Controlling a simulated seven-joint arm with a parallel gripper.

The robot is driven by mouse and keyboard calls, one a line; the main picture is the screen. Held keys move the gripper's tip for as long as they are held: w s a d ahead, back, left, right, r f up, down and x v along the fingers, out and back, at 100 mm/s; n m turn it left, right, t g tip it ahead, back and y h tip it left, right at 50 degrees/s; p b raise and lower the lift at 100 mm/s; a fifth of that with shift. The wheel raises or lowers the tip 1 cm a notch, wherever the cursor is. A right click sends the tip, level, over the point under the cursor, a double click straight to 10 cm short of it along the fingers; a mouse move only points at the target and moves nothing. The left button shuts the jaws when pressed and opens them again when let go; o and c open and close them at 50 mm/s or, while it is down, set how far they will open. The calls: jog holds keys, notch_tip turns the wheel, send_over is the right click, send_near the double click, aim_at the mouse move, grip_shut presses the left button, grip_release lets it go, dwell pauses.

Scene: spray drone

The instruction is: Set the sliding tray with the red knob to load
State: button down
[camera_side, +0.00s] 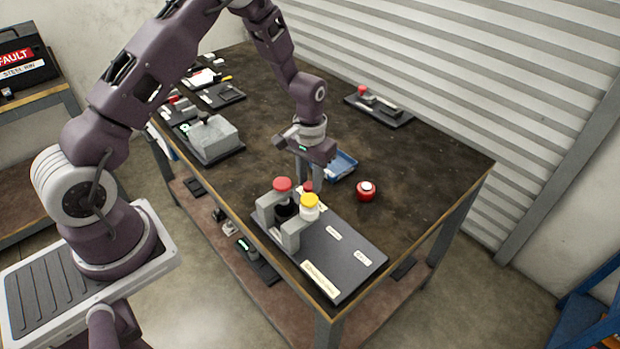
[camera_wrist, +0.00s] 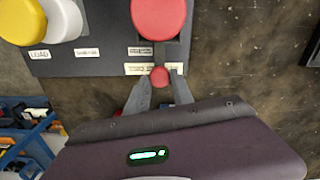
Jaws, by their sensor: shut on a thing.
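A dark sliding-tray unit (camera_side: 345,262) lies at the front edge of the bench, with grey brackets, a red-capped dark bottle (camera_side: 283,186) and a yellow-capped white bottle (camera_side: 309,203). In the wrist view, the red cap (camera_wrist: 158,15) and yellow cap (camera_wrist: 20,20) are at the top. A LOAD label (camera_wrist: 38,54) is at the left, and a second label (camera_wrist: 87,52), too blurred to read, is nearer the knob. My gripper (camera_side: 309,184) points down behind the bottles. Its fingers are shut on the small red knob (camera_wrist: 160,76), partly hidden in the side view.
A red button (camera_side: 367,191) and a blue bin (camera_side: 341,165) stand close to the right of my gripper. A grey box on a dark base (camera_side: 214,138) is at the left. A dark device with a red knob (camera_side: 379,105) is at the back. The right bench top is bare.

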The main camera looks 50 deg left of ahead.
dwell(0.4)
jog(key=d, duration=1.8)
jog(key=shift+d, duration=0.35)
jog(key=c, duration=1.4)
grip_release()
jog(key=shift+d, duration=0.1)
jog(key=o, duration=0.3)
notch_tip(320, 180, up, 7)
jog(key=shift+r, duration=0.15)
